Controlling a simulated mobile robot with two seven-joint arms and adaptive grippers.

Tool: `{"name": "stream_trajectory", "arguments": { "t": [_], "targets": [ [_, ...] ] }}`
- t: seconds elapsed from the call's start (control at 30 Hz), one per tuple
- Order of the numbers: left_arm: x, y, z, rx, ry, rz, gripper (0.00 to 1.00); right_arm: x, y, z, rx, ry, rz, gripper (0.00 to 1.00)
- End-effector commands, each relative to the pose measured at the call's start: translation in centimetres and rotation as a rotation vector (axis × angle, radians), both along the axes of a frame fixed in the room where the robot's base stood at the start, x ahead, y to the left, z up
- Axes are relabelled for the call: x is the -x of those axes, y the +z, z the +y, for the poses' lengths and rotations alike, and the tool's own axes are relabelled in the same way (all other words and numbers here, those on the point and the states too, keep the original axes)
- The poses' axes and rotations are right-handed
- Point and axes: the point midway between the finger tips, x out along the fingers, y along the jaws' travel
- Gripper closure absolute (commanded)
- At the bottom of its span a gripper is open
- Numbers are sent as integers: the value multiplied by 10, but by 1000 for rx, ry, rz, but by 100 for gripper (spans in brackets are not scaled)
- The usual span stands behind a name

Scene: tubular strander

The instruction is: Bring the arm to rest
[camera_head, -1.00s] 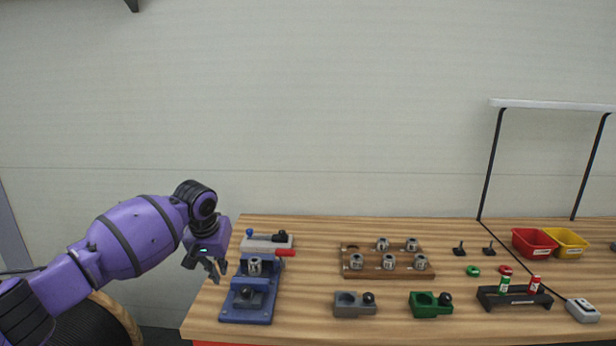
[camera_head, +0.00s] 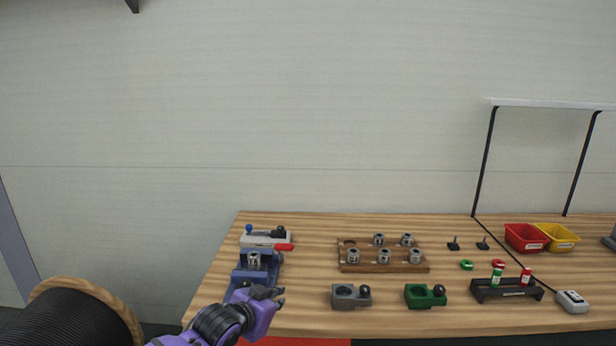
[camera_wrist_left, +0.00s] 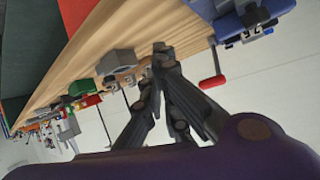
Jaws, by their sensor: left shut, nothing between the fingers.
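My left gripper (camera_head: 278,294) is purple and dark grey, low in the head view. It is shut and empty, in front of the blue fixture (camera_head: 240,280) at the bench's left end and partly hiding it. In the left wrist view, the finger tips (camera_wrist_left: 161,52) of this gripper are together with nothing between them. The left arm comes up from the bottom edge of the head view, and most of it is out of frame. My right gripper is not in view.
The wooden bench (camera_head: 310,320) holds a wooden rack (camera_head: 385,268) of metal cylinders, a grey holder (camera_head: 345,301), a green holder (camera_head: 419,300), a red bin (camera_head: 524,238) and a yellow bin (camera_head: 560,237). A black-wound spool (camera_head: 65,322) stands left of it.

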Motion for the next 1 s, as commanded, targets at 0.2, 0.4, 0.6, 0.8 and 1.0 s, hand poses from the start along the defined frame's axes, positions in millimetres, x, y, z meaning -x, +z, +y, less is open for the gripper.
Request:
{"name": "stream_trajectory", "arguments": {
  "t": [0.2,0.4,0.6,0.8,1.0],
  "targets": [
    [96,-74,8,77,61,-53,100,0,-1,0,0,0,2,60],
    [195,-132,47,98,203,-26,100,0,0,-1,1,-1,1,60],
    [313,-195,91,95,383,120,100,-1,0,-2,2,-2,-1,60],
    [397,-236,106,96,479,259,100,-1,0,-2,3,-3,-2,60],
    [422,-246,109,91,495,298,100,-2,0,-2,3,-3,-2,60]
  ]
}}
